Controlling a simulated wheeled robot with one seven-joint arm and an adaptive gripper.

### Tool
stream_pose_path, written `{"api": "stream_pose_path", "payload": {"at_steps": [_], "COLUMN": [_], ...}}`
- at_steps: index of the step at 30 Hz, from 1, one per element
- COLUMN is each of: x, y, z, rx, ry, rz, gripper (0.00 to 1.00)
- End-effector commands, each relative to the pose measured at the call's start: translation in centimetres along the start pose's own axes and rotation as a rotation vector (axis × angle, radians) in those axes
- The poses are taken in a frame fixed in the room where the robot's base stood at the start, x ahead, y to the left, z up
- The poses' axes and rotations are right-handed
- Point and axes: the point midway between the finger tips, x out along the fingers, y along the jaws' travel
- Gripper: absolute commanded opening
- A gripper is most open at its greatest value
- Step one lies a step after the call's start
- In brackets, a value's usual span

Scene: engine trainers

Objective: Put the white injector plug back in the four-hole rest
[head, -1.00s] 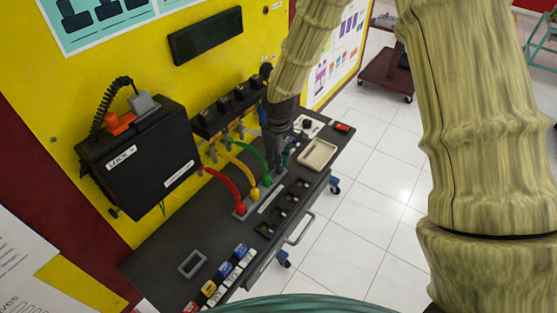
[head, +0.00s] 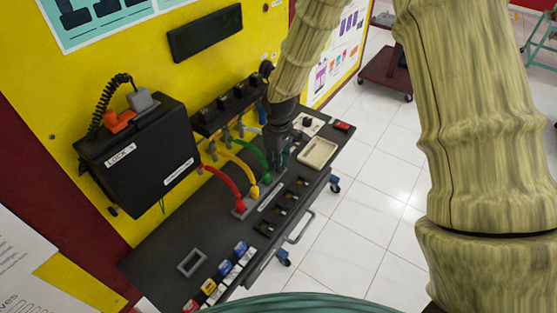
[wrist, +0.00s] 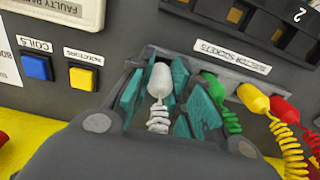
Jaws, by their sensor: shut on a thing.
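My gripper (head: 280,153) is shut on the white injector plug (wrist: 160,80), with its teal fingers (wrist: 158,92) on both sides of it. The plug's white coiled cord trails toward my palm in the wrist view. The grey four-hole rest (head: 239,211) holds the red plug (head: 241,207), yellow plug (head: 254,191) and green plug (head: 267,176) in a row. In the wrist view the white plug is at the end of this row, beside the green plug (wrist: 214,92). I cannot tell whether its tip is inside a hole; the head view hides it behind my gripper.
A row of dark sockets (head: 284,207) lies in front of the rest. A beige tray (head: 317,152) is to the right. A black box (head: 137,155) hangs on the yellow panel at left. Blue and yellow buttons (wrist: 83,79) are beside my gripper in the wrist view.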

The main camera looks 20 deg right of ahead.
Motion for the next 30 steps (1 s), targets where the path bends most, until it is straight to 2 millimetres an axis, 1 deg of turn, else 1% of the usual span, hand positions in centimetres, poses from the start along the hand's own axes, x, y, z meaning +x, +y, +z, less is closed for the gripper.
{"api": "stream_pose_path", "payload": {"at_steps": [25,26,27,30], "x": [0.97,0.92,0.92,0.92], "y": [0.01,0.01,0.02,0.01], "z": [-0.01,-0.01,-0.01,-0.01], "rx": [0.0,0.0,0.0,0.0], "ry": [0.0,0.0,0.0,0.0], "rz": [0.0,0.0,0.0,0.0], "gripper": [0.03,0.25,0.3,0.3]}}
